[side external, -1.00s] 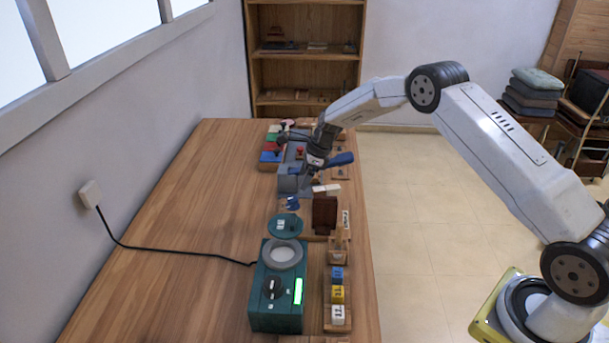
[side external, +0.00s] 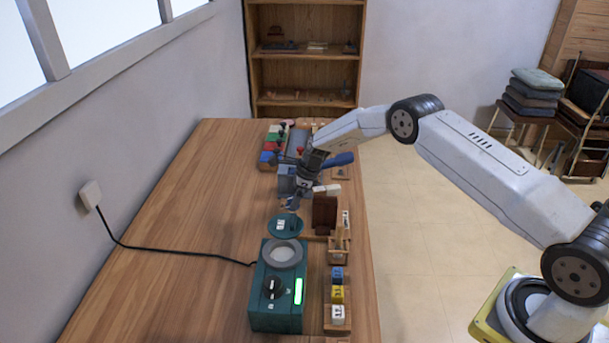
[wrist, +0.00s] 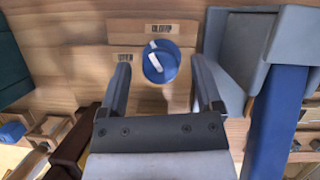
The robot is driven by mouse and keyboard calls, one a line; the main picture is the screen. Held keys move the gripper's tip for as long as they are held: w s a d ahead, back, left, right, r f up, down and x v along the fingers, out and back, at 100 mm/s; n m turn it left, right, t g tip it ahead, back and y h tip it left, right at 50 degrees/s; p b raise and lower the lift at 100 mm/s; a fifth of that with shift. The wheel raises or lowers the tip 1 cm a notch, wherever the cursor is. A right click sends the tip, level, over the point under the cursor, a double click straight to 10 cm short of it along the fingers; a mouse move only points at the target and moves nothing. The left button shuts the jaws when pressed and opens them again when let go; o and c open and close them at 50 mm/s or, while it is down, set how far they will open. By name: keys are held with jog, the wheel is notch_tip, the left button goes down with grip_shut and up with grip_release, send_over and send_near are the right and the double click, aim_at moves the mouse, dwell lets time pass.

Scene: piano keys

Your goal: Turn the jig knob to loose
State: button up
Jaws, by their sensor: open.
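The jig knob (wrist: 158,62) is a round blue cap with a white bar across it, beside a grey block (wrist: 236,45) with a blue bar (wrist: 275,125). Two light label plates lie by the knob: one above it (wrist: 185,28) and one to its left (wrist: 125,50); their lettering is too small to read surely. My gripper (wrist: 161,66) is open, with one finger on each side of the knob and a gap to both. In the side view my gripper (side external: 297,198) is low over the bench beside the grey block, and the knob is mostly hidden there.
A green device (side external: 262,312) with a black dial and lit display stands at the front, with a green disc (side external: 285,226) behind it. Coloured cubes (side external: 337,294) sit on a wooden rack. A dark brown block (side external: 325,213) stands close to my gripper.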

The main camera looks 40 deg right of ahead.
grip_shut()
jog(key=shift+n+g, duration=0.3)
jog(key=shift+n, duration=0.5)
grip_release()
jog(key=shift+d+r, duration=0.1)
jog(key=shift+r, duration=0.05)
jog(key=v, duration=0.7)
jog(key=shift+d+r, duration=0.2)
jog(key=shift+o, duration=0.2)
jog(key=shift+s, duration=0.1)
